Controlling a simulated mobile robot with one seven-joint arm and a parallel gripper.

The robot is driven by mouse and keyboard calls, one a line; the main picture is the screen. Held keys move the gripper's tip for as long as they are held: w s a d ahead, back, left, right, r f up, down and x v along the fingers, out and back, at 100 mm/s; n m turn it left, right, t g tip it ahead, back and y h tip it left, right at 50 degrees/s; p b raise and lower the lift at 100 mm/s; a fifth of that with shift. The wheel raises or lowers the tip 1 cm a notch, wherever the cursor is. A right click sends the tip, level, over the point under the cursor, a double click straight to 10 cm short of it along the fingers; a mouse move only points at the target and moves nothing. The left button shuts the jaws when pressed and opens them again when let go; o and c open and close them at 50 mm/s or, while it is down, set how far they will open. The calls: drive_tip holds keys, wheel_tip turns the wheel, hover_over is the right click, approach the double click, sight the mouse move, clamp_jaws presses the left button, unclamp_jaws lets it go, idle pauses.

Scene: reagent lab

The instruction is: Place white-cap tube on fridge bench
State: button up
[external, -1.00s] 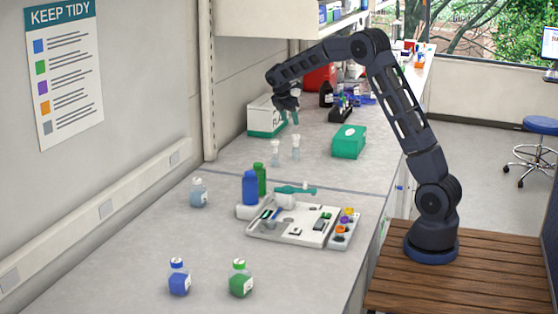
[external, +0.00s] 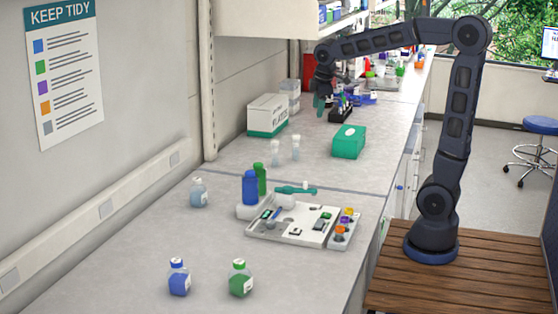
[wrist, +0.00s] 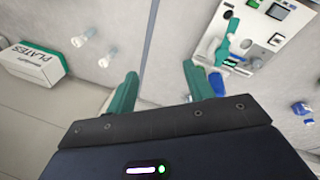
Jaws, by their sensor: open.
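Two clear tubes with whitish caps stand upright side by side on the grey bench (external: 225,235): a left tube (external: 275,151) and a right tube (external: 296,149). Both show small at the upper left of the wrist view, one tube (wrist: 79,40) and the other (wrist: 105,59). I cannot tell which tube the task names. My gripper (external: 319,104) is beyond them and to their right in the external view, above the bench. Its green fingers (wrist: 160,85) are spread with nothing between them. I cannot tell which bench stretch is the fridge bench.
A white-and-green plates box (external: 268,115) stands behind the tubes, and a green box (external: 348,141) to their right. A tray of small tools (external: 275,233), blue (external: 250,187) and green bottles (external: 260,174) stand nearer. A dark rack (external: 341,114) is near my gripper. The front-left bench has free room.

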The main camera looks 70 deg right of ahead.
drive_tip(key=s+a+f+m+t+y, duration=0.1)
drive_tip(key=s+a+f+m, duration=0.1)
drive_tip(key=s+a, duration=0.5)
drive_tip(key=s+a+f+m+t, duration=0.1)
drive_tip(key=s+a, duration=0.6)
drive_tip(key=s, duration=0.8)
drive_tip(key=f+m, duration=0.1)
drive_tip(key=m, duration=0.1)
drive_tip(key=shift+s+f+m+y, duration=0.15)
drive_tip(key=shift+f+m+y, duration=0.2)
drive_tip(key=shift+m+y, duration=0.05)
